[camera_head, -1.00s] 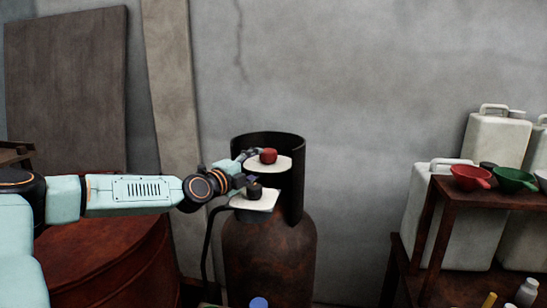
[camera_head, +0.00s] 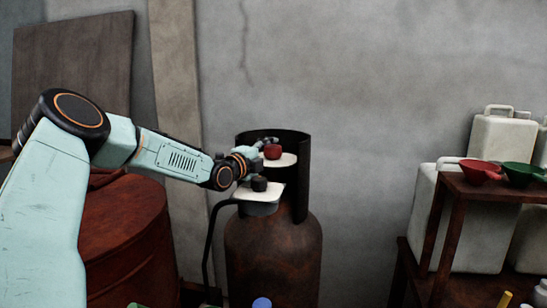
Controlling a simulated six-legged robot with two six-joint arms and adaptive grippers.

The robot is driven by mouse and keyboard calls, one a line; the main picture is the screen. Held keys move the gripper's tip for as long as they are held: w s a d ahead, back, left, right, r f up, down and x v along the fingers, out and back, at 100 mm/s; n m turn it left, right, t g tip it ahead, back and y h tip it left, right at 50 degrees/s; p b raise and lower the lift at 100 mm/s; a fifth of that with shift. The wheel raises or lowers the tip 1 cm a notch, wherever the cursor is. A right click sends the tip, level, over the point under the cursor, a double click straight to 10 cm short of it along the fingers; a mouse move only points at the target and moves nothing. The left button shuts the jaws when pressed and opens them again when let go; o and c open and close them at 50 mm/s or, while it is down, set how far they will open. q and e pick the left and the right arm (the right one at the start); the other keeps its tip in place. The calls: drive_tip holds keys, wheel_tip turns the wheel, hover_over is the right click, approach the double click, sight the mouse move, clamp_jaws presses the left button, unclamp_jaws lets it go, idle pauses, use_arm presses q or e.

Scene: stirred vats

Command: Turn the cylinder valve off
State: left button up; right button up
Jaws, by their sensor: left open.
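A rusty brown gas cylinder (camera_head: 272,258) stands upright against the wall, with a dark collar (camera_head: 300,190) open at the front. A red valve knob (camera_head: 273,152) sits on a pale round plate (camera_head: 285,161) inside the collar. A dark knob (camera_head: 259,184) sits lower on a pale square plate (camera_head: 270,196). My left gripper (camera_head: 262,146) is open at the left side of the red knob, its fingers partly hidden. I cannot tell whether it touches the knob. My right gripper is out of view.
A rusty drum (camera_head: 130,240) stands at the left below my arm. A black hose (camera_head: 208,240) runs down beside the cylinder. At the right, a wooden shelf (camera_head: 455,195) holds red (camera_head: 480,172) and green (camera_head: 522,174) funnels, with white jerrycans (camera_head: 497,142) behind.

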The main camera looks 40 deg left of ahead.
use_arm(q)
drive_tip(key=shift+w+f, duration=0.15)
drive_tip(key=shift+w, duration=0.75)
drive_tip(key=shift+a, duration=0.2)
drive_tip(key=shift+s+r, duration=0.2)
drive_tip(key=shift+r, duration=0.05)
drive_tip(key=shift+w+d, duration=0.15)
drive_tip(key=shift+w, duration=0.05)
drive_tip(key=shift+w+f, duration=0.1)
drive_tip(key=shift+c, duration=1.7)
drive_tip(key=shift+a, duration=0.2)
drive_tip(key=shift+c, duration=1.3)
drive_tip(key=c, duration=0.6)
drive_tip(key=shift+o, duration=0.2)
